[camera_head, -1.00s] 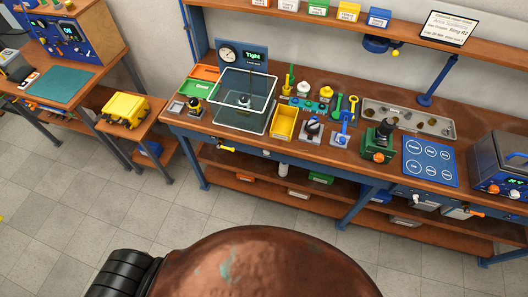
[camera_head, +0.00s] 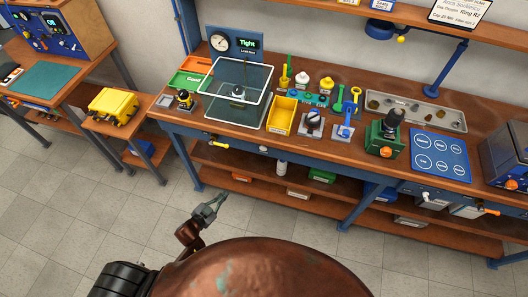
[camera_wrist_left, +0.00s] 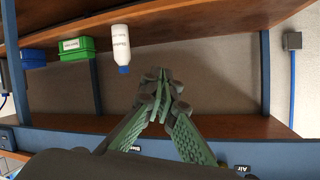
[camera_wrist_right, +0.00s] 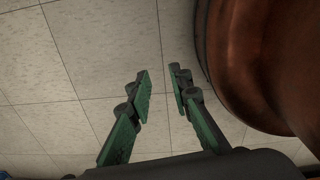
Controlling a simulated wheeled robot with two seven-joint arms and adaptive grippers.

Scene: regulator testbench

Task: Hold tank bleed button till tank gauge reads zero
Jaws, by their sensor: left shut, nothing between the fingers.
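A round white gauge (camera_head: 219,42) stands on a blue panel at the bench's back left, beside a screen (camera_head: 249,43) reading "Tight". Its needle is too small to read, and I cannot tell whether it is the tank gauge. No button is clearly marked as tank bleed; a small pale knob (camera_head: 263,149) and a yellow handle (camera_head: 218,143) sit on the bench's front edge. My left gripper (camera_head: 224,198) is shut and empty, apart from the bench front; its closed fingers show in the left wrist view (camera_wrist_left: 163,75). My right gripper (camera_wrist_right: 159,74) is open and empty above the floor.
A clear tank-like box (camera_head: 238,103), a yellow bin (camera_head: 281,115) and several fittings crowd the wooden bench. Its lower shelf (camera_head: 240,183) holds a white bottle (camera_wrist_left: 121,45) and a green bin (camera_wrist_left: 77,48). Tiled floor (camera_head: 90,220) is free in front.

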